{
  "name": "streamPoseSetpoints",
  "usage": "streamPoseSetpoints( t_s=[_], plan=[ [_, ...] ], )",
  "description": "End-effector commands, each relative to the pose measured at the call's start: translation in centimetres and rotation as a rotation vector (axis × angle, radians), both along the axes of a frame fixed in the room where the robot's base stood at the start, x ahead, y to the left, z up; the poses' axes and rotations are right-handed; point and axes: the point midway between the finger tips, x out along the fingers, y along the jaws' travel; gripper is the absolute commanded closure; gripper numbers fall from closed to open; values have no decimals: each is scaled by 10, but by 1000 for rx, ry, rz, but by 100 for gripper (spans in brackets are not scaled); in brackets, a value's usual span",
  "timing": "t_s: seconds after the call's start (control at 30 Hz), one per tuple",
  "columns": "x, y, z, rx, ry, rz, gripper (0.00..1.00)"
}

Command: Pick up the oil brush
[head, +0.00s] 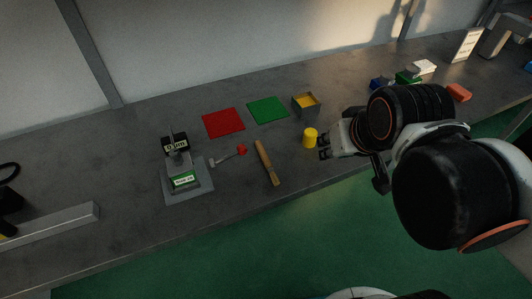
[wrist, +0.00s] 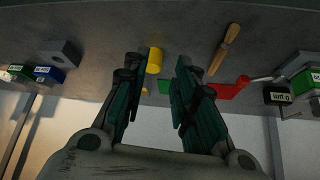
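The oil brush appears to be the wooden-handled tool (head: 266,160) lying on the grey bench, with a paler, wider end towards the bench's front edge. It also shows in the wrist view (wrist: 224,47), upper right of the fingers. My gripper (head: 323,148) is above the bench's front part, to the right of the brush and apart from it. In the wrist view its two fingers (wrist: 155,72) are spread with nothing held between them. A yellow cylinder (head: 310,138) stands close by the fingertips; in the wrist view it shows beyond the left finger (wrist: 155,58).
Left of the brush is a press (head: 182,180) with a red-knobbed lever (head: 241,149). Behind lie a red mat (head: 223,122), a green mat (head: 267,110) and an open box (head: 306,107). Small blocks (head: 408,77) and an orange piece (head: 459,92) sit right.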

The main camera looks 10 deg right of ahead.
Motion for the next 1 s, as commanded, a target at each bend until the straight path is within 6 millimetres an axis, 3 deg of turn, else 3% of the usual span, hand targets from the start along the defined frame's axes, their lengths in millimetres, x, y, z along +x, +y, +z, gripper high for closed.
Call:
streamPoseSetpoints(
  t_s=[0.47,0.73,1.0],
  plan=[
    [40,28,34,-1,145,56,74],
    [82,63,48,-13,299,111,74],
    [118,104,43,-40,450,163,74]
  ],
)
